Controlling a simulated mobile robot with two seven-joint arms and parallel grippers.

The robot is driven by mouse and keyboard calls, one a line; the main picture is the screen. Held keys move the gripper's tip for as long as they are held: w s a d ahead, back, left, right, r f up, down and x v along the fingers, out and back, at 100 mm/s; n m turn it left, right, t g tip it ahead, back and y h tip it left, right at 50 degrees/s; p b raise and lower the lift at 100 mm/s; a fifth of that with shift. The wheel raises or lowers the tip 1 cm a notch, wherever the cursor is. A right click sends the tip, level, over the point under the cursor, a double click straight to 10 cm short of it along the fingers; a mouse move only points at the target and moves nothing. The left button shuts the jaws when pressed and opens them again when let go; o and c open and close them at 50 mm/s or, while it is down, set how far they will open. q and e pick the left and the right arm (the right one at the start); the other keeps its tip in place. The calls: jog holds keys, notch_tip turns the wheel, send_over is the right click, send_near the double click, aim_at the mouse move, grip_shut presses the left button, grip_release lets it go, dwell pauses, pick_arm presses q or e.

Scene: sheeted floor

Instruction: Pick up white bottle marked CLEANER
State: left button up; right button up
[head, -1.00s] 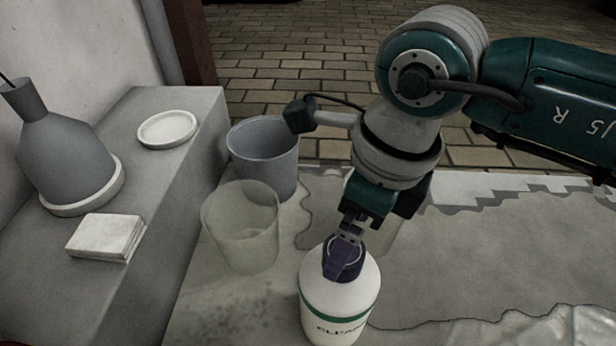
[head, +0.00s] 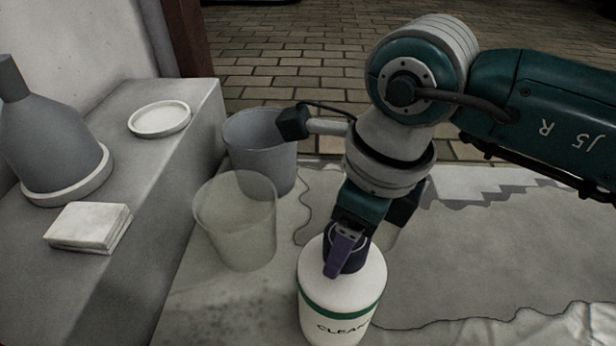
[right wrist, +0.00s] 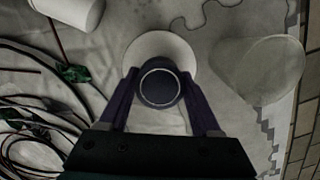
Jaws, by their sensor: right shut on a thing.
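The white bottle (head: 341,294) with a green band and dark lettering, of which "CLEAN" is readable, stands upright at the bottom middle of the head view. Its lower end is cut off by the frame edge. My right gripper (head: 346,252) points down at the bottle's top, shut on its dark cap. In the right wrist view the two purple fingers of the gripper (right wrist: 160,92) sit on either side of the round dark cap (right wrist: 159,86), with the white bottle shoulder (right wrist: 160,46) beyond it. My left gripper is not in view.
A clear tub (head: 237,222) and a grey bucket (head: 262,150) stand left of the bottle. A grey ledge (head: 150,190) holds a white dish (head: 159,119), a stack of tiles (head: 88,227) and a grey flask-shaped vessel (head: 55,140). Cables (right wrist: 40,120) lie left in the wrist view.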

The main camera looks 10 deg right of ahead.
grip_shut()
dwell(0.3)
jog(key=shift+r, duration=0.15)
